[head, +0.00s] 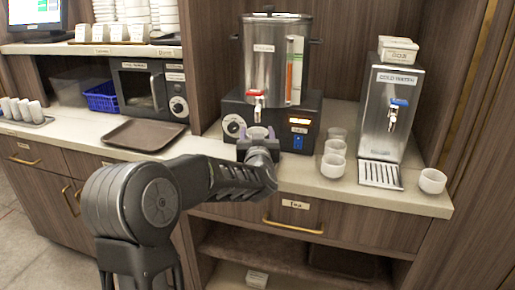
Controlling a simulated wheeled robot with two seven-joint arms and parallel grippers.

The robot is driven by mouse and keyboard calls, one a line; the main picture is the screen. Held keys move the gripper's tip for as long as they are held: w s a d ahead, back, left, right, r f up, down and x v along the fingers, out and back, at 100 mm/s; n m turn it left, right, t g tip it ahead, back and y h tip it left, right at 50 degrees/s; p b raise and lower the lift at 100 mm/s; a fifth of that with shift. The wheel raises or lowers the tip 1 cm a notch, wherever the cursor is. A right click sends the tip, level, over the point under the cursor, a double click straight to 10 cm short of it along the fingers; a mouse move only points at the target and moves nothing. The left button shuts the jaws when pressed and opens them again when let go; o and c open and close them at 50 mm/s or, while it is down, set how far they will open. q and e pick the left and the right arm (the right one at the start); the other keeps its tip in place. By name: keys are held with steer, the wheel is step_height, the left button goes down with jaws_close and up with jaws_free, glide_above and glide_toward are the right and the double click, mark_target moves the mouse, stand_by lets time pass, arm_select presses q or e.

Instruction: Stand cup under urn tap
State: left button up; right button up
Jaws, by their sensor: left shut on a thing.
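The urn (264,55) is a tall steel cylinder on a black base at the back of the counter. Its tap (257,97) has a red lever and points down at the front. My left gripper (258,138) is shut on a pale cup (257,131), just below the tap and in front of the urn's base. The gripper hides most of the cup, and I cannot tell whether its bottom touches the surface. My right gripper is out of view.
Several white cups (334,165) stand right of the urn. A cold water dispenser (391,112) with a drip grate (380,174) is further right, with a cup (432,181) beside it. A brown tray (145,134) lies left, before a microwave (150,90).

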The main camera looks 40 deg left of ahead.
arm_select(q)
step_height(320, 180, down, 4)
steer(key=shift+f+b, duration=0.15)
steer(key=shift+b, duration=0.15)
steer(key=shift+w+a+f, duration=0.1)
steer(key=shift+w+f, duration=0.1)
steer(key=shift+f, duration=0.15)
steer(key=shift+f, duration=0.2)
steer(key=o, duration=1.6)
steer(key=shift+c, duration=0.2)
steer(key=shift+r, duration=0.15)
